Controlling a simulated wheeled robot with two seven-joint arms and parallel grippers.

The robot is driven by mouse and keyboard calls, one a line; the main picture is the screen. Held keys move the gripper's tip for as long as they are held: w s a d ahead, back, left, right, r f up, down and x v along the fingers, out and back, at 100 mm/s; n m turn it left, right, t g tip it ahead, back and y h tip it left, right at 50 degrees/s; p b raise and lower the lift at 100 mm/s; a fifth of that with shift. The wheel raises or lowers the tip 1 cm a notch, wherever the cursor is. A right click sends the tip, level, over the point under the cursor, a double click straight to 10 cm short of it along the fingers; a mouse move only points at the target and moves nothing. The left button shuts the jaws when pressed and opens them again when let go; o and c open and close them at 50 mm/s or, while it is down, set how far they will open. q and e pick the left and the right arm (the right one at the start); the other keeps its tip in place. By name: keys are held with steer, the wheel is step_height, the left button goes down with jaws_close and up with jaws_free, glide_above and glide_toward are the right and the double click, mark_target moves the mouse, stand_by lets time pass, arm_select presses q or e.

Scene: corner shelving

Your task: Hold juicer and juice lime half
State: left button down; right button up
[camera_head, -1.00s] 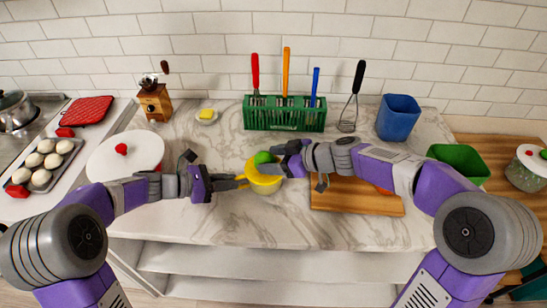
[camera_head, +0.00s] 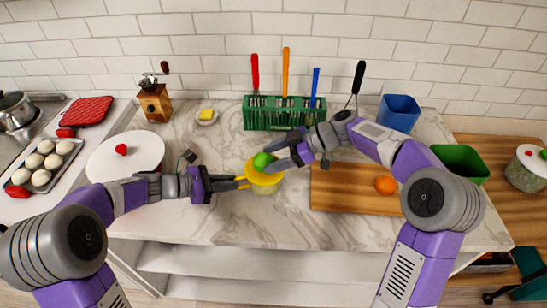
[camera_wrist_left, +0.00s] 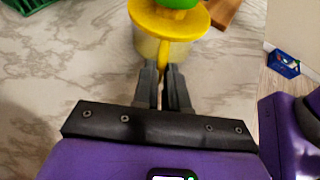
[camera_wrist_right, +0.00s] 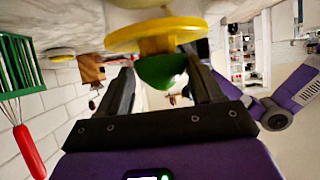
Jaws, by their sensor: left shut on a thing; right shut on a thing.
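A yellow juicer (camera_head: 266,177) with a pale cup below its rim stands on the marble counter, near the middle. My left gripper (camera_head: 241,183) is shut on its yellow handle from the left; the handle (camera_wrist_left: 164,69) shows between the fingers in the left wrist view. A green lime half (camera_head: 262,160) is on top of the juicer. My right gripper (camera_head: 272,162) is shut on the lime half, which shows as a green dome (camera_wrist_right: 162,71) between its fingers, against the yellow rim (camera_wrist_right: 157,35), in the right wrist view. The juicer's inner cone is hidden.
A wooden cutting board (camera_head: 335,201) with an orange (camera_head: 385,185) lies to the right. A green rack (camera_head: 285,117) with several utensils stands behind. A white round lid (camera_head: 125,157) is at the left; a blue bin (camera_head: 398,114) and green bin (camera_head: 460,163) are right.

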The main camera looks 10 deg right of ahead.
steer(key=shift+d+f, duration=0.1)
stand_by(0.3)
steer(key=shift+r, duration=4.05)
steer(key=shift+f, duration=3.55)
steer(key=o, duration=0.4)
steer(key=c, duration=0.4)
